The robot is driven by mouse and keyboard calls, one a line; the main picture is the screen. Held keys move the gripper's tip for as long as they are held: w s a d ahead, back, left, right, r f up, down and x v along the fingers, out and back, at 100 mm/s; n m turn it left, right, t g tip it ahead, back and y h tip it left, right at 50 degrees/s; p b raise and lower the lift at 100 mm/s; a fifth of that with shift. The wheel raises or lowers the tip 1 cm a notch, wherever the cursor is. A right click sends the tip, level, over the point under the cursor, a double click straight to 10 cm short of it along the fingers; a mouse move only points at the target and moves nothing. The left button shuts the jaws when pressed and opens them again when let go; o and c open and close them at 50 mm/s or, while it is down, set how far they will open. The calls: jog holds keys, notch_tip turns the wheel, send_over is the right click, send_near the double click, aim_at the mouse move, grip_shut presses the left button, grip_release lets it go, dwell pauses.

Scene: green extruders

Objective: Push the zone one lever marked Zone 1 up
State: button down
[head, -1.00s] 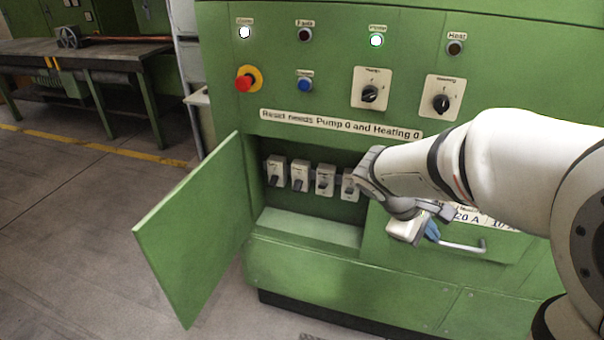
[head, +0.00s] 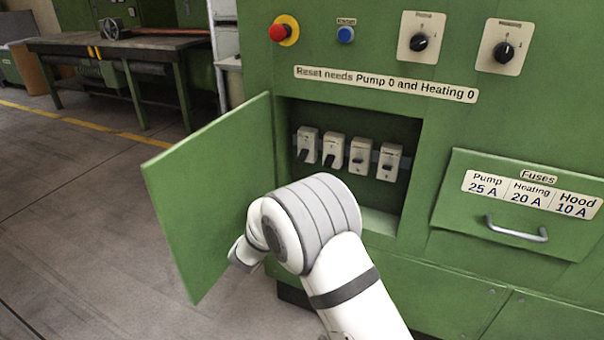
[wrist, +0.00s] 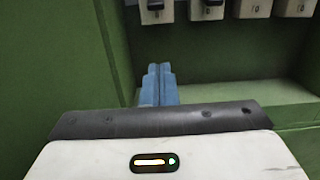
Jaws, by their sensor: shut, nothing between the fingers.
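Several small white lever switches sit in a row inside the open recess of the green cabinet. In the head view they run from the leftmost switch (head: 307,145) to the rightmost switch (head: 389,161). The dark levers of the two left ones hang down. Their labels are too small to read, so I cannot tell which is Zone 1. My gripper (wrist: 159,69) shows blue fingers, shut and empty, in the wrist view. It is in front of and below the leftmost visible switch (wrist: 156,12), apart from it. In the head view my arm hides the fingers.
The green door (head: 215,200) stands open on the left of the recess, close to my arm. A fuse drawer (head: 500,215) with a handle is on the right. Knobs and a red button (head: 279,32) are above. A workbench (head: 120,50) stands far left.

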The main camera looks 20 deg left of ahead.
aim_at(303, 155)
jog(key=w+d+b, duration=0.1)
jog(key=w+b, duration=0.1)
jog(key=w, duration=0.8)
jog(key=r, duration=0.1)
jog(key=s+r, duration=0.1)
jog(key=r, duration=0.2)
jog(key=shift+s+a+r+b, duration=0.1)
jog(key=shift+s+r+b, duration=0.15)
jog(key=shift+s+b, duration=0.15)
